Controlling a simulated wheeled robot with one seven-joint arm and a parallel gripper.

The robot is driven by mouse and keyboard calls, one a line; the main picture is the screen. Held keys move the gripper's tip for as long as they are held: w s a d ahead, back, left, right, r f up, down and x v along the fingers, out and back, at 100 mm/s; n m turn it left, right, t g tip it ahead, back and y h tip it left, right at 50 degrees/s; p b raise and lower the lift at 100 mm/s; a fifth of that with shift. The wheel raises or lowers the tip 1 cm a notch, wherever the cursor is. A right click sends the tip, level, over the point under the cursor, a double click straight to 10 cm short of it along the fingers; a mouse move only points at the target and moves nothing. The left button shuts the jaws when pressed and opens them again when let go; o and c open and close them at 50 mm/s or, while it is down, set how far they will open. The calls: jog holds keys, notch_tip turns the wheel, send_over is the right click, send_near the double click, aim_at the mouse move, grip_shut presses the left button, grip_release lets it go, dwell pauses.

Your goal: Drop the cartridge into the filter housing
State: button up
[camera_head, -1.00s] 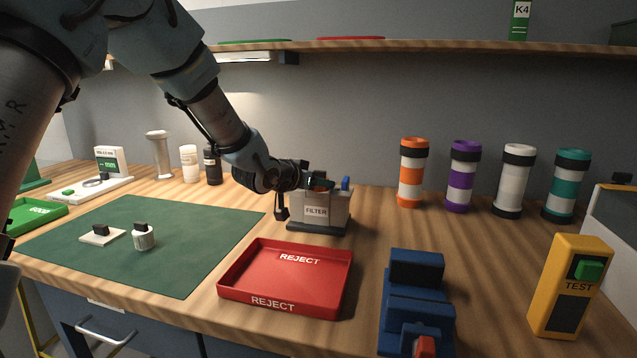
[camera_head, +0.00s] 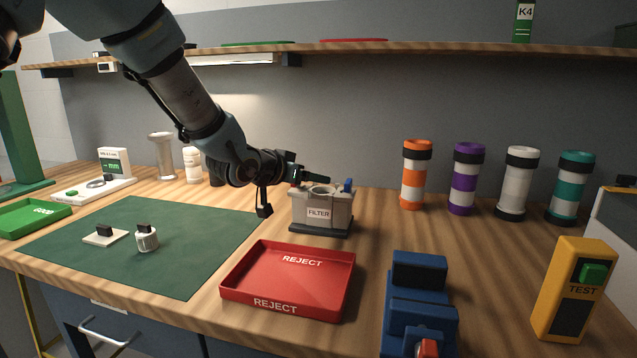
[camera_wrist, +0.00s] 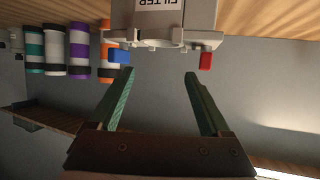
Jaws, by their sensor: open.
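The filter housing (camera_head: 322,212) is a light grey box labelled FILTER on a dark base, with a round opening on top and a blue tab at its right. In the wrist view the housing (camera_wrist: 174,22) appears upside down, with a blue and a red tab at its rim. My gripper (camera_head: 318,176) is just above the housing's top, apart from it. In the wrist view my gripper's two green fingers (camera_wrist: 159,74) are spread with nothing between them. I cannot make out a cartridge; the inside of the housing is not clearly visible.
A red REJECT tray (camera_head: 290,283) stands in front of the housing. Several banded tubes (camera_head: 415,174) stand at the back right. A blue fixture (camera_head: 418,305) and a yellow TEST box (camera_head: 572,288) are at the front right. A green mat (camera_head: 165,270) holds two small white pieces.

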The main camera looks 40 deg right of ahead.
jog(key=v, duration=0.5)
jog(key=shift+a+r, duration=0.2)
jog(key=shift+a, duration=0.15)
jog(key=w+a+f+n+t+y, duration=0.1)
jog(key=w+a+f+n+y, duration=0.1)
jog(key=a, duration=0.7)
jog(key=w+a+f+n+t+y, duration=0.1)
jog(key=w+a+f+n+y, duration=0.2)
jog(key=a, duration=0.7)
jog(key=w+a+f+n+y, duration=0.2)
jog(key=w+a+f+y, duration=0.2)
jog(key=a, duration=0.6)
jog(key=shift+w+n+t, duration=0.4)
jog(key=shift+w, duration=0.7)
jog(key=s+a+f+n+g+y, duration=0.1)
jog(key=s+a+n+g+y, duration=0.1)
jog(key=s+a, duration=0.3)
jog(key=s+a+f+n+g+y+p, duration=0.1)
jog(key=s+a+n, duration=0.3)
jog(key=a, duration=1)
jog(key=shift+s+f+g+y, duration=0.5)
jog(key=shift+s+g, duration=0.4)
jog(key=shift+s, duration=0.05)
